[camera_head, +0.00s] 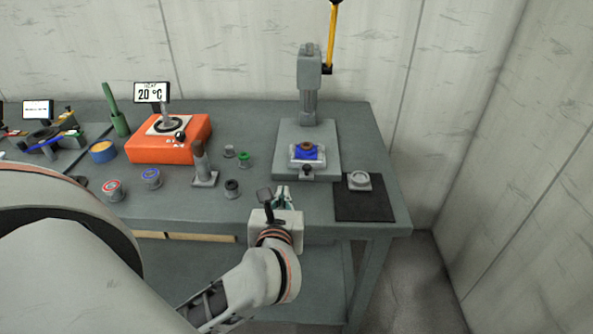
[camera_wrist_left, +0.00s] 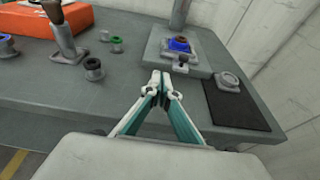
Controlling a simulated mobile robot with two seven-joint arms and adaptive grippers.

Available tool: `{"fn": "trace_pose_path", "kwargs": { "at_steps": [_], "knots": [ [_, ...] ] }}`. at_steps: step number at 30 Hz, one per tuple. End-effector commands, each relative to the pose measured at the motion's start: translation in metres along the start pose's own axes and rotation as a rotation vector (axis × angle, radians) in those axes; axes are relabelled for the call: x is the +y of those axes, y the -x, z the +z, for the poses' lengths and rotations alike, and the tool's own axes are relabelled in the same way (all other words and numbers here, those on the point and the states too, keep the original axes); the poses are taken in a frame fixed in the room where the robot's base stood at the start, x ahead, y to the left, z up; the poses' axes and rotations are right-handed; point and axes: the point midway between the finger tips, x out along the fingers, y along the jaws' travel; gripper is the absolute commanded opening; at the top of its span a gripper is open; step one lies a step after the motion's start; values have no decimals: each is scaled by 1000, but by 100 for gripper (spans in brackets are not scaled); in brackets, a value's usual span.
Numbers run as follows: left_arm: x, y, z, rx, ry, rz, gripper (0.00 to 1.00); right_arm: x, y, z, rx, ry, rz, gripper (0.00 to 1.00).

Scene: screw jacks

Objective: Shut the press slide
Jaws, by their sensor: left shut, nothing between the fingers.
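The press (camera_head: 310,75) stands at the back right of the bench, with a grey column and a yellow lever (camera_head: 332,35) raised. Its slide (camera_head: 307,162) is a light tray at the front of the press base, with a blue holder and a brown ring on it and a dark knob (camera_head: 307,171) in front. The slide also shows in the left wrist view (camera_wrist_left: 178,53). My left gripper (camera_head: 283,193) is shut and empty, in front of the press base and apart from the knob. In the left wrist view its fingertips (camera_wrist_left: 160,82) meet just below the slide. My right gripper is in neither view.
A black mat (camera_head: 364,207) with a grey ring part (camera_head: 359,180) lies right of the press. An orange heater (camera_head: 170,146), a grey post (camera_head: 203,165) and several small spools stand to the left. Bare bench lies around my left gripper.

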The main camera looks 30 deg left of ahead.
Motion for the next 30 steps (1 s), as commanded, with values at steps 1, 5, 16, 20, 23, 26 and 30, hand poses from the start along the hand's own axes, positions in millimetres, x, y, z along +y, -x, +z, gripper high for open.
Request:
{"fn": "trace_pose_path", "kwargs": {
  "at_steps": [1, 5, 16, 20, 23, 26, 30],
  "knots": [
    [-2, 0, -3, 16, 15, -6, 0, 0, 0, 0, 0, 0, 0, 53],
    [-3, -8, -5, 27, 22, -9, 0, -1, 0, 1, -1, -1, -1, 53],
    [-2, -74, -5, 23, 18, -6, 0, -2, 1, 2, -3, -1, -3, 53],
    [-2, -99, -6, 24, 17, -5, 0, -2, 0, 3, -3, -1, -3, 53],
    [-2, -114, -2, 23, 18, -6, 0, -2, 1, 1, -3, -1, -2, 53],
    [-2, -126, 1, 24, 19, -6, 0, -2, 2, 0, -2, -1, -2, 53],
    [-3, -135, 3, 25, 19, -7, 0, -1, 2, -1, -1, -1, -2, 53]
  ]
}}
